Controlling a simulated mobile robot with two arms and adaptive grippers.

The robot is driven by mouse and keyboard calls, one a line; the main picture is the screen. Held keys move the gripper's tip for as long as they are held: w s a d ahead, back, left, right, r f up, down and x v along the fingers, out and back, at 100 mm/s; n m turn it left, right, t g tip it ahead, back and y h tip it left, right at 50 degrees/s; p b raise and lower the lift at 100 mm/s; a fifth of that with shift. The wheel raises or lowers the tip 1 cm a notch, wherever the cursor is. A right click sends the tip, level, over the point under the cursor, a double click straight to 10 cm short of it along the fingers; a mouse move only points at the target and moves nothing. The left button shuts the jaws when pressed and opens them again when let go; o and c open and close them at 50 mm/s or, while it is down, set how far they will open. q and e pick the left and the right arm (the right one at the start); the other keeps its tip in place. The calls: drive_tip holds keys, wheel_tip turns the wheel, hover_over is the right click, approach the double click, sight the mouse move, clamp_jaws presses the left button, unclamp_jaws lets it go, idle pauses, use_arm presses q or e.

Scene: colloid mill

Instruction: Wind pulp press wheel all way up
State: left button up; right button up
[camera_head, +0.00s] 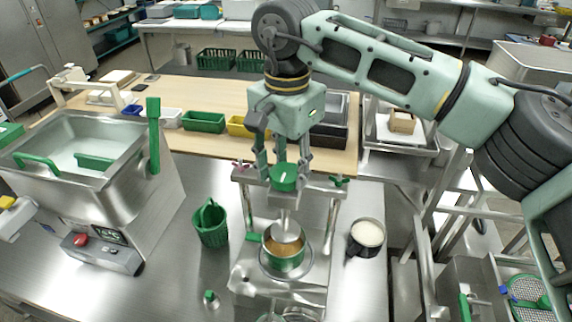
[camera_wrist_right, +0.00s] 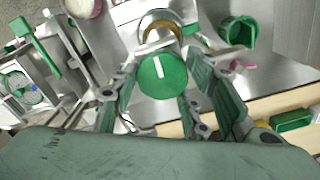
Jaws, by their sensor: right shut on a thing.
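The pulp press (camera_head: 330,220) is a steel frame standing on the steel bench. Its green wheel (camera_head: 284,178), with a white mark on top, sits at the middle of the top crossbar. My right gripper (camera_head: 284,172) reaches down from above with its fingers on either side of the wheel, shut on it. The wheel also shows between the fingers in the right wrist view (camera_wrist_right: 162,75). Below it, the press plate (camera_head: 285,236) hangs at the mouth of a pot (camera_head: 284,258) with brownish contents. My left gripper is not in view.
A green basket (camera_head: 211,224) stands left of the press and a dark-sided cup of pale contents (camera_head: 366,238) stands right. A steel machine (camera_head: 120,200) fills the left side. A wooden table (camera_head: 215,97) with bins lies behind.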

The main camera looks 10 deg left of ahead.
sight(287, 173)
drive_tip(key=shift+d+f, duration=0.1)
drive_tip(key=shift+f, duration=0.05)
drive_tip(key=o, duration=1.1)
drive_tip(key=shift+r, duration=0.3)
wheel_tip(287, 173, up, 12)
drive_tip(key=shift+f, duration=0.2)
